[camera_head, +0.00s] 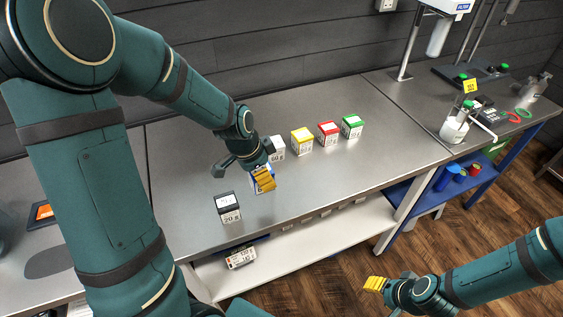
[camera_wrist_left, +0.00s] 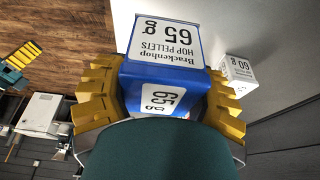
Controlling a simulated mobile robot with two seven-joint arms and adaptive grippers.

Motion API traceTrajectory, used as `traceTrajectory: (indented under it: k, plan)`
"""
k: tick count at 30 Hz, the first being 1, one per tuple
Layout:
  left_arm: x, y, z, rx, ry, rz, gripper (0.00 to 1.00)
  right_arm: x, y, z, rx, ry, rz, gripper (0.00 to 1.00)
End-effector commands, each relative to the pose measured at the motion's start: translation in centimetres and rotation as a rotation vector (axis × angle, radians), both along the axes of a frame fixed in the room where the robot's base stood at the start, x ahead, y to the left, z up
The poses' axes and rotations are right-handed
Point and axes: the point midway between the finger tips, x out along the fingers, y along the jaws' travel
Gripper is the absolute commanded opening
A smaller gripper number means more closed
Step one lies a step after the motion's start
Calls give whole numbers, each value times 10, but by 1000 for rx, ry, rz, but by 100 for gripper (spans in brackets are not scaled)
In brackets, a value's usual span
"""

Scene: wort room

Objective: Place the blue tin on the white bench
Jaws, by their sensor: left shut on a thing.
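The blue tin (camera_wrist_left: 165,85) is a box with a white "Brackenhop hop pellets 65 g" label. My left gripper (camera_head: 263,180) is shut on it, with yellow fingers on both sides in the left wrist view. In the head view the fingers hide most of the tin (camera_head: 264,188). It is at or just above the grey top of the white-framed bench (camera_head: 325,190); I cannot tell whether it touches. My right gripper (camera_head: 376,285) is low at the right, in front of the bench and away from the tin; its opening is unclear.
A black-topped tin (camera_head: 229,208) stands left of the held tin. A white tin (camera_head: 277,149), yellow tin (camera_head: 302,141), red tin (camera_head: 328,134) and green tin (camera_head: 352,127) stand in a row behind it. The front right of the top is clear. A blue-framed bench (camera_head: 480,150) adjoins at right.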

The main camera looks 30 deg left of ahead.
Motion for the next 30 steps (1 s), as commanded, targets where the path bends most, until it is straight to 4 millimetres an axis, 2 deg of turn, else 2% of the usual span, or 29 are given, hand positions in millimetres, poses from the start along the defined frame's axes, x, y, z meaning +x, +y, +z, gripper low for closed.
traceTrajectory:
  k: [1, 6, 13, 19, 30]
  plan:
    - [-1, 0, -13, -1, 6, 3, 20, 0, 0, -3, 0, 0, 0, 47]
    - [-1, 0, -40, -1, 5, 1, 20, 0, 0, -8, -2, 0, 0, 47]
    - [0, 0, -56, 0, 3, 0, 20, 0, 0, -11, -2, 0, 0, 47]
    - [-1, 0, -83, -1, 5, 1, 20, 0, 1, -16, -3, 1, 0, 47]
    - [0, 0, -87, 0, 0, 1, 20, 0, 1, -18, -3, 2, 0, 47]
